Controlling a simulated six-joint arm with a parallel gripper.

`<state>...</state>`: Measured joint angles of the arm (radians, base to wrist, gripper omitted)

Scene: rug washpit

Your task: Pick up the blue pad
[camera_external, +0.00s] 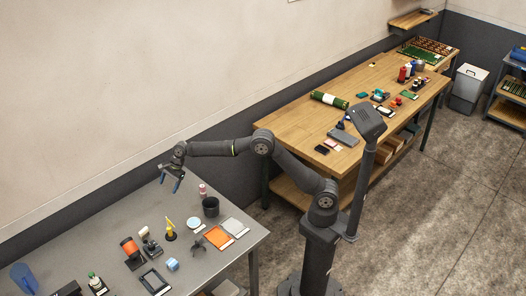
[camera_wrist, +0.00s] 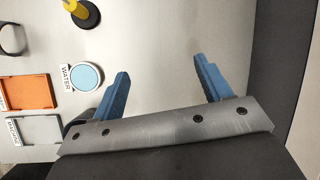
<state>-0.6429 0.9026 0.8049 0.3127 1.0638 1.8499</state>
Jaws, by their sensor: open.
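A small light blue block (camera_external: 172,264), which may be the blue pad, lies on the grey table (camera_external: 120,225) in the external view. It is not seen in the wrist view. A round light blue disc in a pale rim (camera_external: 193,223) also lies on the table. It also shows in the wrist view (camera_wrist: 85,77) beside a label reading WATER. My gripper (camera_external: 171,184) is above the table's back edge, apart from both. Its blue fingers are spread and empty, also in the wrist view (camera_wrist: 160,72).
An orange tray (camera_external: 217,238) and a grey tray (camera_external: 235,227) lie near a black cup (camera_external: 211,206). A yellow tool on a black base (camera_external: 170,230) stands between the disc and an orange-and-black device (camera_external: 131,252). Bare tabletop lies beneath my gripper.

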